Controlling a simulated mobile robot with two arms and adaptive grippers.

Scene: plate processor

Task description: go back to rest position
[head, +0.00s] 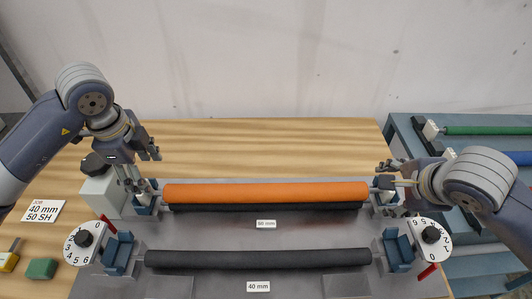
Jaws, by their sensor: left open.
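My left gripper (146,169) is open beside the left end of an orange roller (266,192). One finger points up and to the right; the other reaches down near the left holder (144,200). My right gripper (383,175) is at the orange roller's right end, close to its shaft. Its fingers are small and partly overlap the shaft, so whether it grips the shaft is unclear. The orange roller lies level at the 60 mm label (266,224), with a dark roller (266,207) just below it.
A black roller (258,258) lies in front at the 40 mm label (258,286). Numbered dials stand at the left (84,242) and right (431,236). A rack (408,128) with green and blue rollers is at the right. The wooden table (270,145) behind is clear.

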